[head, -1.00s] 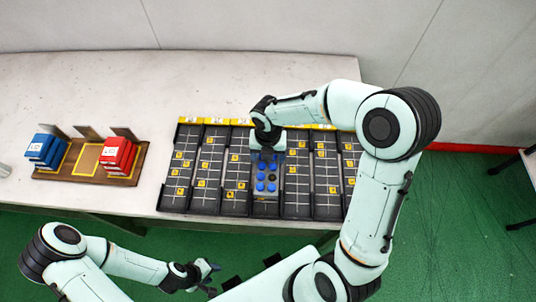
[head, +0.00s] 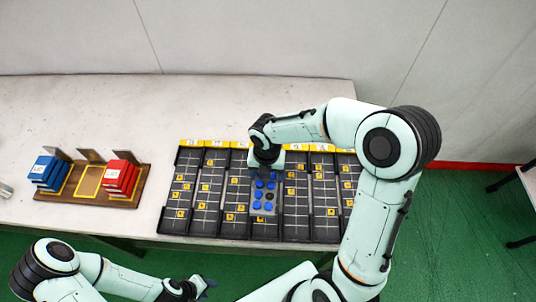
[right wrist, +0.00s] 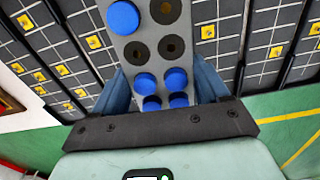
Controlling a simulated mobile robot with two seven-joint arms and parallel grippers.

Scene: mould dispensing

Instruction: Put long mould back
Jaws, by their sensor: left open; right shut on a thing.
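The long mould is a grey bar (head: 263,207) with blue round pieces and dark round holes, over the middle column of the black rack (head: 209,228). My right gripper (head: 265,172) is shut on its far end from above. In the right wrist view the mould (right wrist: 152,33) runs between the two blue fingers (right wrist: 160,88), with several blue rounds and several dark holes showing. I cannot tell whether the mould rests on the rack or hangs just above it. My left gripper (head: 205,287) is open and empty at the bottom edge, away from the rack.
A wooden tray (head: 125,201) with a blue stack (head: 50,173) and a red stack (head: 120,178) stands at the left. Small yellow tags mark the rack's columns. The table (head: 110,115) behind tray and rack is clear. A stool (head: 527,180) stands far right.

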